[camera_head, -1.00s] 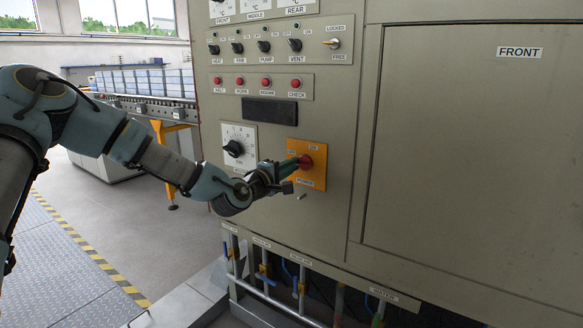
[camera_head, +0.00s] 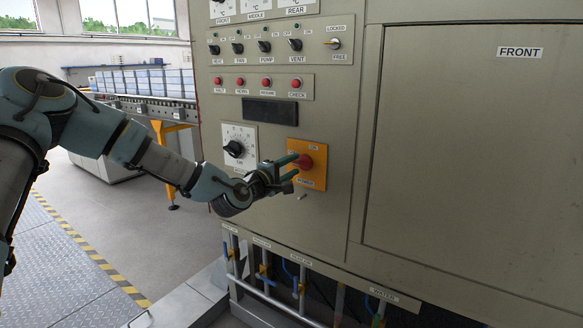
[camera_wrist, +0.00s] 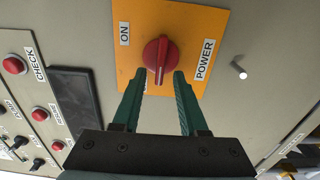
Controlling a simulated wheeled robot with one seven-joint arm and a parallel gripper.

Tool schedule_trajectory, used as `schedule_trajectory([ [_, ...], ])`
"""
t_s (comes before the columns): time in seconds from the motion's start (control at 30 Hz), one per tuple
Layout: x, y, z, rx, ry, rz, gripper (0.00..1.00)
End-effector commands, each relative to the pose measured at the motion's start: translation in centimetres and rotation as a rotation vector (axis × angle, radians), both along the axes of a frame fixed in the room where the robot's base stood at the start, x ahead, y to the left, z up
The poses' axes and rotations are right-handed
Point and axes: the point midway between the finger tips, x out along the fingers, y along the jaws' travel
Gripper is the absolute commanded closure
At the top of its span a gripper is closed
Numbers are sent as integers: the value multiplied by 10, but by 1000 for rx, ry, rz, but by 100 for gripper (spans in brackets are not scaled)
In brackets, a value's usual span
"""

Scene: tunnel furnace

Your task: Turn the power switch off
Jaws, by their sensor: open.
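The power switch is a red rotary knob (camera_head: 305,162) on an orange plate (camera_head: 318,175) on the cabinet front. In the wrist view, the knob (camera_wrist: 160,55) has its ridge crosswise to the line between the ON label (camera_wrist: 125,33) and the POWER label (camera_wrist: 205,60). My gripper (camera_head: 291,170) is in front of the plate's left part. In the wrist view, my gripper (camera_wrist: 160,76) is open, with one green finger on each side of the ridge's near end and gaps between. A white sliver behind the left finger is unreadable.
A dial (camera_head: 234,149) is left of the plate, and a dark display (camera_head: 270,112) is above it. Red buttons (camera_head: 266,83) and black switches (camera_head: 265,47) are higher up. A small peg (camera_wrist: 239,70) sticks out near the plate. Pipes with valves (camera_head: 264,270) run below.

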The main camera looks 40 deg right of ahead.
Motion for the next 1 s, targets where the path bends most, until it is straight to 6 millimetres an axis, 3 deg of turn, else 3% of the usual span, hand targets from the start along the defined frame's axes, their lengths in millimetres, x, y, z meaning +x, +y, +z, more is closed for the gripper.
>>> schedule_trajectory([
  [0.17,-1,9,0,0,-1,1,57],
  [0.5,-17,71,-1,1,0,2,57],
  [0.7,-25,97,-1,0,0,1,57],
  [1.0,-28,105,0,0,0,-1,57],
])
